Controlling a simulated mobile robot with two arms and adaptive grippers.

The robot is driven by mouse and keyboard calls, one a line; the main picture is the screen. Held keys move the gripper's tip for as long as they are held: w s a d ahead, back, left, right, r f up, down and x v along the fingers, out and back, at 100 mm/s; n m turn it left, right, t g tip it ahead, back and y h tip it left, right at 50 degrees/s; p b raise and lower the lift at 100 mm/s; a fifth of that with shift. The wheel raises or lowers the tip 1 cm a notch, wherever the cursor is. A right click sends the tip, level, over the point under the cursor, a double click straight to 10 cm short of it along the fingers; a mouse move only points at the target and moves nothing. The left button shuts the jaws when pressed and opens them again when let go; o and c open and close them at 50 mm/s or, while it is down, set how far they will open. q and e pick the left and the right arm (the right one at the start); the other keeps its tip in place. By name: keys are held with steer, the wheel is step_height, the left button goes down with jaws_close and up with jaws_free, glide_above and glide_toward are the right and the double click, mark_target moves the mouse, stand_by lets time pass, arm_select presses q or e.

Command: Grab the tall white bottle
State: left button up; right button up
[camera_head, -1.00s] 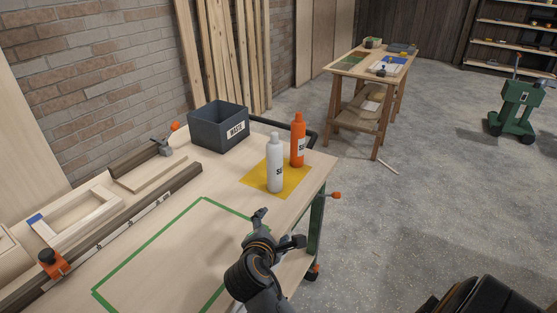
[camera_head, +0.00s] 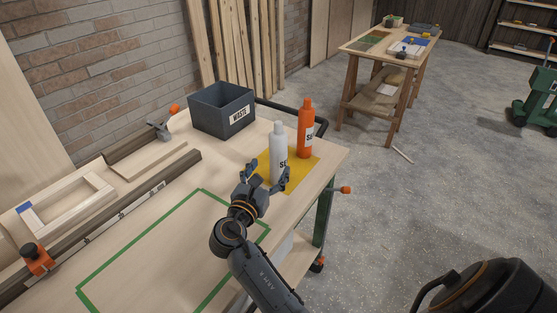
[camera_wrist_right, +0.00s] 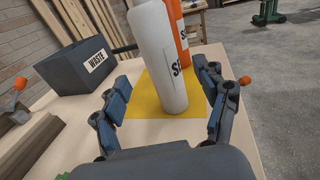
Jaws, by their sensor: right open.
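The tall white bottle (camera_head: 278,150) stands upright on a yellow mat (camera_head: 312,167) on the workbench. It also shows in the right wrist view (camera_wrist_right: 158,60), in front of my gripper and between the lines of its fingers. My right gripper (camera_head: 264,174) is open, its fingers spread just on the near side of the bottle; in the right wrist view its fingertips (camera_wrist_right: 163,78) flank the bottle's body with gaps on both sides. Nothing is held. An orange bottle (camera_head: 305,128) stands on the mat just behind and to the right of the white one. My left gripper is not in view.
A dark grey waste bin (camera_head: 222,108) stands behind the bottles to the left. A green taped outline (camera_head: 135,239) marks the bench in front. Clamps and a wooden frame (camera_head: 66,204) lie at left. The bench's right edge is close to the mat.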

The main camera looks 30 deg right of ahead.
mark_target(275, 158)
steer(key=shift+w+d+r, duration=0.25)
steer(key=shift+w+d, duration=0.15)
steer(key=shift+d, duration=0.15)
steer(key=x, duration=0.5)
steer(key=shift+d, duration=0.15)
steer(key=shift+w+d, duration=0.25)
steer(key=shift+w, duration=0.05)
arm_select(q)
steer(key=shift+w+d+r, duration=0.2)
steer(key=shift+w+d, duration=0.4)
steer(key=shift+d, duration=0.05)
arm_select(e)
steer(key=shift+c, duration=1.4)
jaws_close()
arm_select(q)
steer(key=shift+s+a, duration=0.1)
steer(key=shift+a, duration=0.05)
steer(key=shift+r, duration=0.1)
arm_select(e)
steer(key=shift+r, duration=0.1)
